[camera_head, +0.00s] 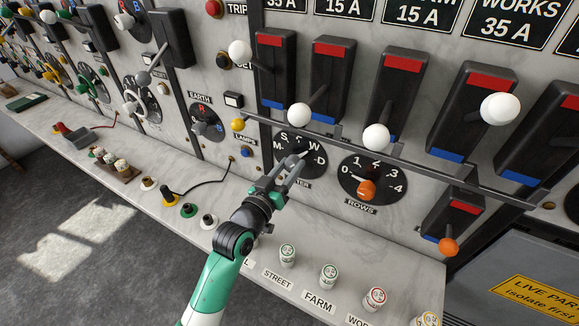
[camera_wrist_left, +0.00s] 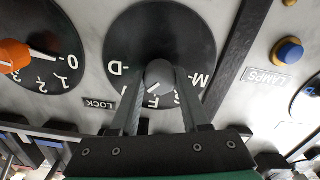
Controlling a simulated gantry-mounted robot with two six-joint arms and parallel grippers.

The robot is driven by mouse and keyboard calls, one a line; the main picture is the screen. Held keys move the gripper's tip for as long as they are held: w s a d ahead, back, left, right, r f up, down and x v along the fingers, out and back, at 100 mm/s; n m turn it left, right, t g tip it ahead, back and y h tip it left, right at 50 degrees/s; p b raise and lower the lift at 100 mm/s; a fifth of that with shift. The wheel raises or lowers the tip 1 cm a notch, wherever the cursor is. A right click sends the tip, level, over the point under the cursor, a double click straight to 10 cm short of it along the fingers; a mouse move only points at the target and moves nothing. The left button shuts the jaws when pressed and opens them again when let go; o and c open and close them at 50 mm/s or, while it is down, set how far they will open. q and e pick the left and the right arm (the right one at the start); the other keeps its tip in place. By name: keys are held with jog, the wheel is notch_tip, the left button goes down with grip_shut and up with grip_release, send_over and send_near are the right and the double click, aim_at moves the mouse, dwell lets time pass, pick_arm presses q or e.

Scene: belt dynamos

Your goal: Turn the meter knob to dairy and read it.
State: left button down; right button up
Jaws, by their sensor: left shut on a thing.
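The meter knob (camera_wrist_left: 159,74) is a grey knob on a black round dial (camera_head: 314,164) lettered M, S, W, D and another letter partly hidden. My left gripper (camera_head: 292,166) reaches the dial from below. In the left wrist view its two fingers (camera_wrist_left: 160,88) are closed on the knob, one on each side. D shows at the left of the dial and M at the right there, with the other letters partly behind the fingers. I cannot tell clearly which letter the knob points to. My right gripper is not in view.
An orange rows knob (camera_head: 366,189) sits on the dial to the right, its pointer near 0. Black switches with white-ball levers (camera_head: 299,113) stand above, joined by a grey bar. Fuse holders (camera_head: 329,275) stand on the ledge below. A lamps button (camera_wrist_left: 287,52) is close by.

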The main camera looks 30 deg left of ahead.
pick_arm(q)
jog(key=m, duration=0.3)
jog(key=shift+m+b, duration=0.3)
jog(key=shift+m, duration=0.1)
jog(key=shift+m+b, duration=0.35)
jog(key=shift+m, duration=1.55)
jog(key=shift+c, duration=1.9)
grip_release()
